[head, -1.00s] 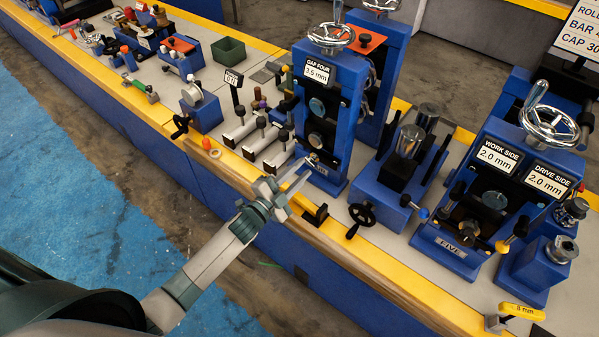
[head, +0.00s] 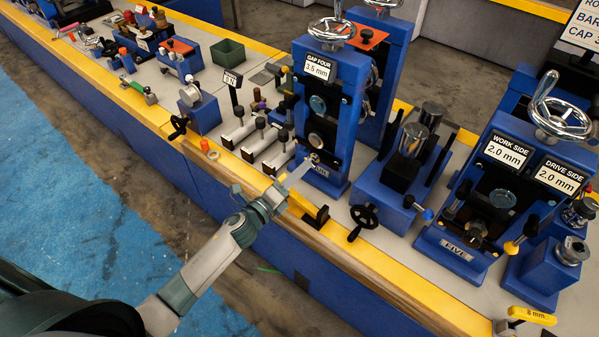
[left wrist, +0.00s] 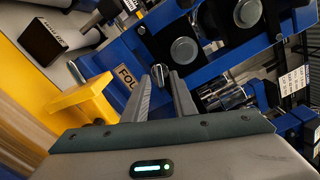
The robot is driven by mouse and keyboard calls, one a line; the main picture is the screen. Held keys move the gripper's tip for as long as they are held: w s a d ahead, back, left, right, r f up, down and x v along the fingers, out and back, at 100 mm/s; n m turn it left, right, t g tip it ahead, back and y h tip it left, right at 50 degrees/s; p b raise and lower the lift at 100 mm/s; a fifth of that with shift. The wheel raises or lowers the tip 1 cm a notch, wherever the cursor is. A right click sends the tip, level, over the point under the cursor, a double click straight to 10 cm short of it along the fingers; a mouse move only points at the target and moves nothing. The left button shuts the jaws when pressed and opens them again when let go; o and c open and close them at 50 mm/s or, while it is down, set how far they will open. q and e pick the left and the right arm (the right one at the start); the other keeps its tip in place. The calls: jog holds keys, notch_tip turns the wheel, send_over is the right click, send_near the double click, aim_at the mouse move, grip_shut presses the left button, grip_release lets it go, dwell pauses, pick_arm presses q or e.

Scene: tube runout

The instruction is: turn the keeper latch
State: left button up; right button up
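The keeper latch (left wrist: 158,72) looks like a small metal piece low on the front of the blue stand marked FOUR (head: 325,120). My right gripper is not in view.
A yellow bar (left wrist: 82,97) and a black bracket (head: 317,216) sit close to the left gripper at the bench edge. A black handwheel (head: 364,215) is to the right. White rail-like pieces (head: 259,146) lie to the left of the stand.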

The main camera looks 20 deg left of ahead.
pick_arm(q)
jog(key=shift+x, duration=0.95)
grip_shut()
jog(key=n+p, duration=0.1)
jog(key=n, duration=0.2)
jog(key=shift+r, duration=0.1)
jog(key=shift+c, duration=0.9)
grip_release()
jog(key=shift+n, duration=0.4)
jog(key=shift+o, duration=1.3)
jog(key=shift+f, duration=0.2)
jog(key=shift+s, duration=0.1)
